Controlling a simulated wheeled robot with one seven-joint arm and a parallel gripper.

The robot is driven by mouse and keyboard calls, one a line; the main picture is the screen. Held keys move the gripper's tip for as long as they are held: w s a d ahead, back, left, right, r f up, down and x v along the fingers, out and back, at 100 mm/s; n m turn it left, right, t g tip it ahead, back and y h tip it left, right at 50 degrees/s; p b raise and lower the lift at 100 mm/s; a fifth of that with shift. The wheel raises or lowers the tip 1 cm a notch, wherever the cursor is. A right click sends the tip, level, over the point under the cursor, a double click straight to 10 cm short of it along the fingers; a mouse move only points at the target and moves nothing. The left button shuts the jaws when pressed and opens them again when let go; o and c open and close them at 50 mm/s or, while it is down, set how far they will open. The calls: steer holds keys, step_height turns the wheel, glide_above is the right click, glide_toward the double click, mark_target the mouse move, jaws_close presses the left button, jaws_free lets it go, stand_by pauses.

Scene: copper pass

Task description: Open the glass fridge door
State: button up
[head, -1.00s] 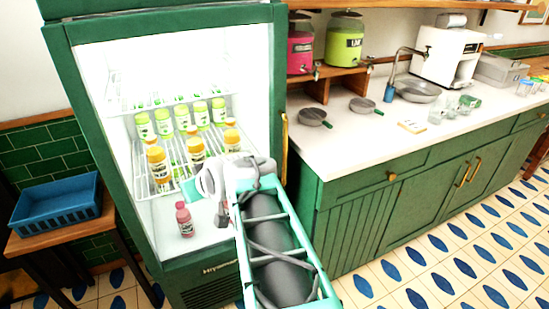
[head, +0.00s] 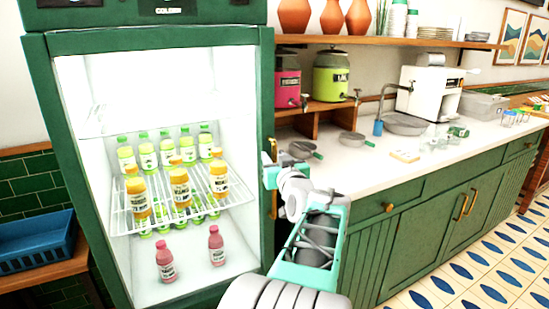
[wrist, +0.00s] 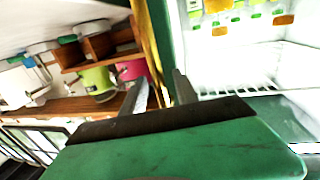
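The glass fridge door (head: 255,120) has a green frame and looks closed, with lit shelves behind it. Its upright gold handle (head: 273,205) is on the right side of the frame and partly hidden by my gripper (head: 268,165). In the wrist view the handle (wrist: 150,35) runs between the two grey fingers of my gripper (wrist: 158,92). The fingers are apart, one on each side of the handle, with a gap visible. Whether either finger touches the handle is hard to tell.
Green cabinets (head: 400,235) with a white counter stand right of the fridge. Pans (head: 302,150) and drink dispensers (head: 331,80) are close to the handle side. A blue crate (head: 38,240) sits on a wooden table at left. Tiled floor is free at the lower right.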

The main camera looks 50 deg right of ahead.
steer(key=shift+c, duration=0.3)
jaws_close()
stand_by(1.2)
